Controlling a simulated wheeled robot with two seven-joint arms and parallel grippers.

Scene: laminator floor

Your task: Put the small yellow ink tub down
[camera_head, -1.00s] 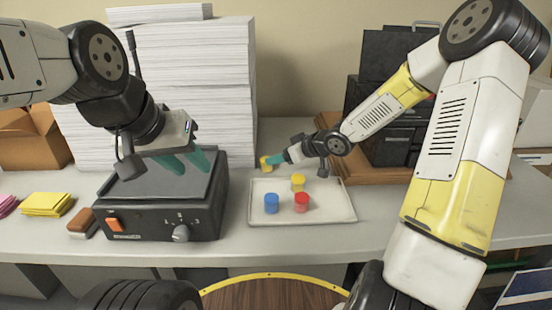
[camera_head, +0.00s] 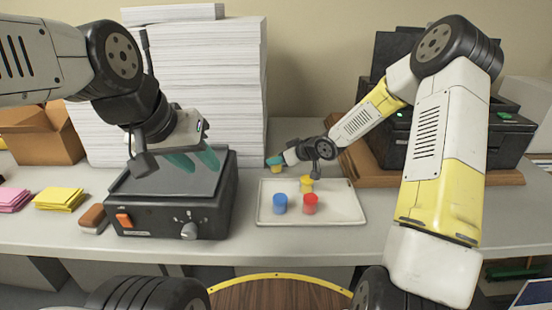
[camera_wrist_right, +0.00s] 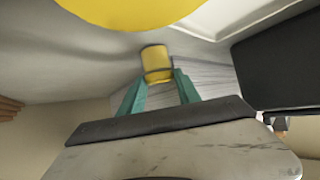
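The small yellow ink tub (camera_head: 276,170) is at the tips of my right gripper (camera_head: 275,161), behind the left back corner of the tray. In the right wrist view the tub (camera_wrist_right: 157,62) sits between the teal fingertips of that gripper (camera_wrist_right: 160,78), which close on its sides. I cannot tell whether its base touches the table. Another yellow tub (camera_head: 306,184), a blue tub (camera_head: 280,204) and a red tub (camera_head: 310,204) stand on the white tray (camera_head: 344,214). My left gripper (camera_head: 194,161) is over the black laminator, its fingers apart and empty.
The laminator (camera_head: 165,215) stands left of the tray, with tall paper stacks (camera_head: 215,85) behind it. A black machine (camera_head: 490,135) on a wooden board is at the right. Bare table (camera_head: 252,170) shows between laminator and tray. Sticky notes (camera_head: 59,199) lie at the left.

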